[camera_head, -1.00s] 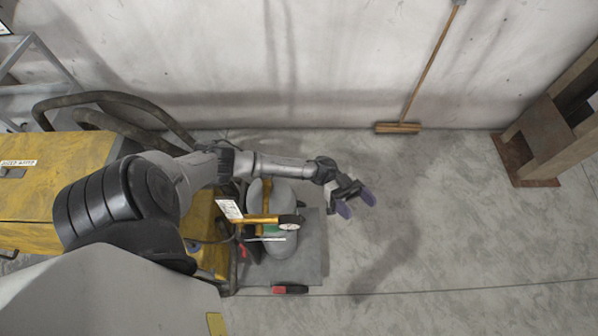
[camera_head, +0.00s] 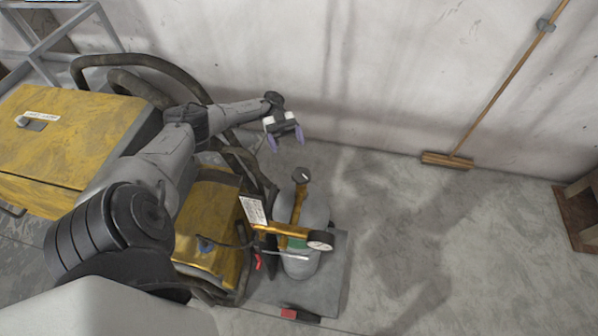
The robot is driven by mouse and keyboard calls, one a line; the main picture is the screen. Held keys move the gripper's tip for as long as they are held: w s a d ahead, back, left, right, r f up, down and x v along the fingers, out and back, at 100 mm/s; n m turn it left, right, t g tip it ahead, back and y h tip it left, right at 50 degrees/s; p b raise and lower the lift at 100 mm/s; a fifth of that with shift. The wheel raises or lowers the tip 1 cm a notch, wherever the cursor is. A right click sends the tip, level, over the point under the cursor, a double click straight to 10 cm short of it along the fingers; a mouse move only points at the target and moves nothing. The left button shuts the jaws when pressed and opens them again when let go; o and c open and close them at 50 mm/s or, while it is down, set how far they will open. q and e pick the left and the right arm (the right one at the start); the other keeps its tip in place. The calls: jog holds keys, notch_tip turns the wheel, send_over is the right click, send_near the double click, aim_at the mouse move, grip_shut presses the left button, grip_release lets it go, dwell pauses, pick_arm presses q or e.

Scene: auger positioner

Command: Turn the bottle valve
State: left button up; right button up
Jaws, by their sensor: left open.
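A grey gas bottle (camera_head: 316,213) stands upright on a grey platform beside the yellow machine. On its top sit a brass valve and regulator (camera_head: 288,229) with a round gauge (camera_head: 320,240). A dark round knob (camera_head: 301,175) shows at the far end of the brass stem. My left gripper (camera_head: 286,139) is open and empty, with purple fingertips. In the picture it is above the knob, toward the wall, and apart from the bottle. My right gripper is not in view.
The yellow machine (camera_head: 75,135) with thick hoses (camera_head: 165,72) stands at the left. A white tag (camera_head: 253,210) hangs by the valve. A broom (camera_head: 447,160) leans on the wall (camera_head: 400,70).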

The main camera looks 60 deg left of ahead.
pick_arm(q)
jog(key=p, duration=0.5)
send_near(302, 174)
jog(key=d, duration=0.2)
jog(key=d+p, duration=0.1)
jog(key=d, duration=0.1)
jog(key=d+p, duration=0.1)
jog(key=d, duration=0.1)
jog(key=s+d+p, duration=0.1)
jog(key=d, duration=0.1)
jog(key=shift+d+f, duration=0.2)
jog(key=shift+f, duration=0.1)
jog(key=shift+d+f, duration=0.15)
jog(key=shift+d, duration=0.6)
jog(key=c, duration=0.9)
jog(key=shift+p, duration=0.35)
